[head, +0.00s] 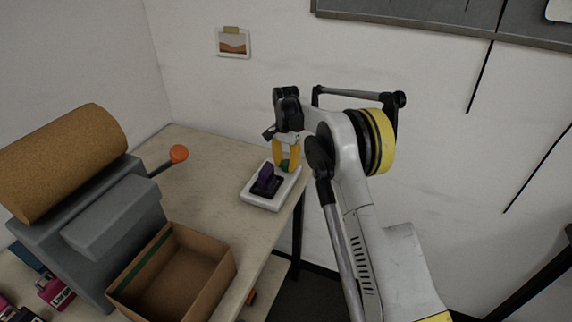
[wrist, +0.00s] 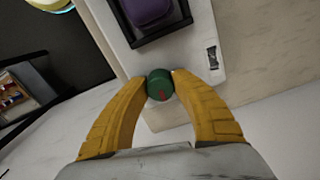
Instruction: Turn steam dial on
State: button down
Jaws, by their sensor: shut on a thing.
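The steam dial is a small green knob (wrist: 160,85) with a red mark, at the edge of a white device (wrist: 120,40). The device also shows in the head view (head: 262,201), on the table's right side, with a purple block (head: 267,176) in a black recess on top. My gripper (wrist: 159,80) has its two yellow fingers closed around the green knob, one on each side. In the head view my gripper (head: 287,163) reaches down at the device's far end, and the knob shows small and dark between the fingertips.
An open cardboard box (head: 205,262) stands at the table's front. A grey machine with a large cork-coloured roll (head: 70,160) and an orange-knobbed lever (head: 179,153) stands at the left. The table (head: 215,160) is bare between lever and device. A wall is close behind.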

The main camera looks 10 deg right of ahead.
aim_at(286, 162)
dwell(0.3)
jog(key=c, duration=1)
grip_release()
notch_tip(286, 162, up, 12)
jog(key=shift+r, duration=0.1)
